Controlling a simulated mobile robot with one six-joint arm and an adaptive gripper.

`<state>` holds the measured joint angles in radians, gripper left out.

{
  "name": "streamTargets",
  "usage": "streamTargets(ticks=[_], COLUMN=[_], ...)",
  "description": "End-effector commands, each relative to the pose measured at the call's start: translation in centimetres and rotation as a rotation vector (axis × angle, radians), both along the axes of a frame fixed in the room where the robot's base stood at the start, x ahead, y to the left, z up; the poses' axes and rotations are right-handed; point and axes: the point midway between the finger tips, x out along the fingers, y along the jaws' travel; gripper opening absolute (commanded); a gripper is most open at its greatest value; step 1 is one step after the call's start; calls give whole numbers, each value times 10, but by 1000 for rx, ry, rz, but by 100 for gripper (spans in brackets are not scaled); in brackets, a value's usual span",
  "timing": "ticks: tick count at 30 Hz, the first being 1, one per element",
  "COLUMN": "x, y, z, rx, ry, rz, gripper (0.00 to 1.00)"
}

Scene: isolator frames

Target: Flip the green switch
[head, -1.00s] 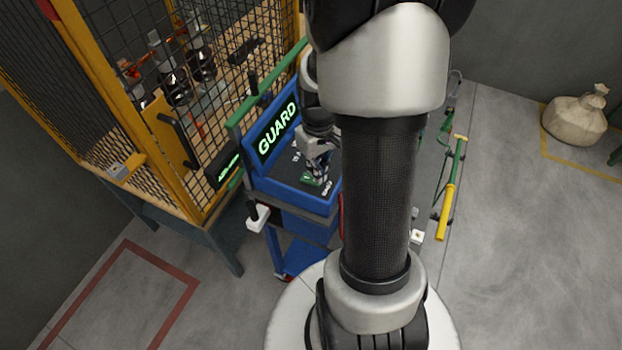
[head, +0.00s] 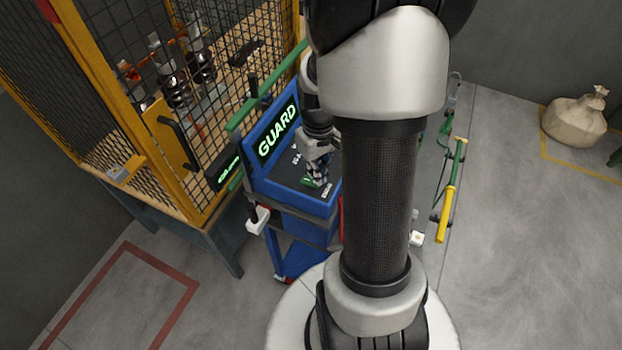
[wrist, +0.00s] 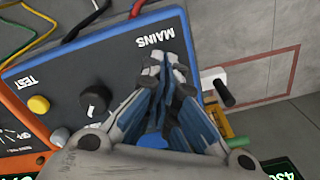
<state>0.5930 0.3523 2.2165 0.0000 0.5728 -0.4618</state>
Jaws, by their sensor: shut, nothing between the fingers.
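The blue control box (head: 290,196) has a dark sloping top. A small patch of green (head: 306,182), apparently the green switch, shows on it near the MAINS label in the head view. My gripper (head: 317,182) is over this spot and partly covers it. In the wrist view my gripper (wrist: 163,62) has its fingers together, with nothing seen between them, just beside the MAINS label (wrist: 155,38). The switch is hidden by the fingers there. I cannot tell whether the fingers touch it or which way it is set.
A black knob (wrist: 95,101) and a yellow button (wrist: 38,104) stand on the box top beside the fingers. A lit GUARD sign (head: 278,133) rises behind it. A yellow-framed mesh cage (head: 150,120) stands close at the left. Open floor lies at the right.

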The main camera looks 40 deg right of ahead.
Motion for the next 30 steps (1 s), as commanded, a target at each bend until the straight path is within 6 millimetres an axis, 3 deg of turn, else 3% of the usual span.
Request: streamTargets(ticks=[30], x=[0], y=[0], z=[-12], rx=[0], ry=[0], rz=[0], gripper=[0])
